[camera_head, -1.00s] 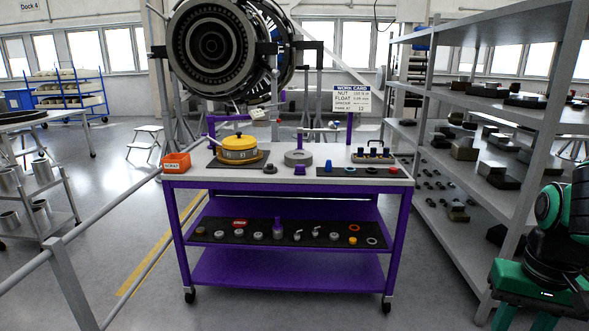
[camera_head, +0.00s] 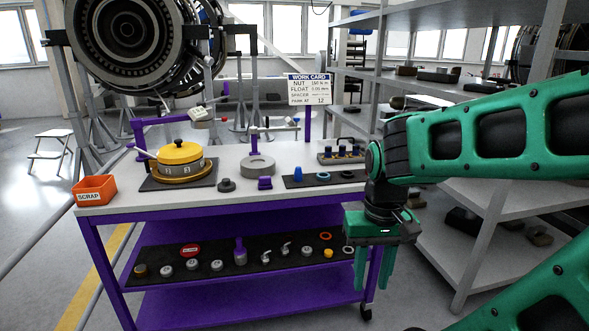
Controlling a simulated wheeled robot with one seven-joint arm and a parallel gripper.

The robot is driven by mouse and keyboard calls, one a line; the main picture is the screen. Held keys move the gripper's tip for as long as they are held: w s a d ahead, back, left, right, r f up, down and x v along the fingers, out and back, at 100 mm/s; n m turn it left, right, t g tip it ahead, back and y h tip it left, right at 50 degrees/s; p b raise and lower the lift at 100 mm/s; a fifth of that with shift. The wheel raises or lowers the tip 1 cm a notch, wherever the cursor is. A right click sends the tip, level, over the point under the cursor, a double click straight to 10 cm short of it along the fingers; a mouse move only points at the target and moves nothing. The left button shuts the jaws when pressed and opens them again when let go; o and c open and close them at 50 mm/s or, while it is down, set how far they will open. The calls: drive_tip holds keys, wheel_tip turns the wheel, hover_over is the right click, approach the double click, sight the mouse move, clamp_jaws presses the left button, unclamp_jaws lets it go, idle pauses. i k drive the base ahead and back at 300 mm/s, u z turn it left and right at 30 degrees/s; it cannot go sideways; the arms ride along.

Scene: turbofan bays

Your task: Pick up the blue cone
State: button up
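The blue cone (camera_head: 298,173) stands upright on a black strip mat (camera_head: 330,181) on the top of the purple workbench (camera_head: 228,202), towards its right part. My gripper (camera_head: 373,283) hangs fingers down near the bench's front right corner, lower in the picture than the cone and to its right. Its two fingers are apart with nothing between them. Gripper and cone are well apart.
Near the cone are a purple part (camera_head: 264,184), a grey ring (camera_head: 257,166) and a rack (camera_head: 341,157). A yellow-lidded unit (camera_head: 180,158) and an orange scrap bin (camera_head: 94,190) stand left. Grey shelving (camera_head: 470,219) is on the right. The lower shelf holds several small parts.

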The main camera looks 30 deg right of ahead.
sight(298, 174)
drive_tip(key=z, duration=0.55)
drive_tip(key=i, duration=0.9)
drive_tip(key=z, duration=0.7)
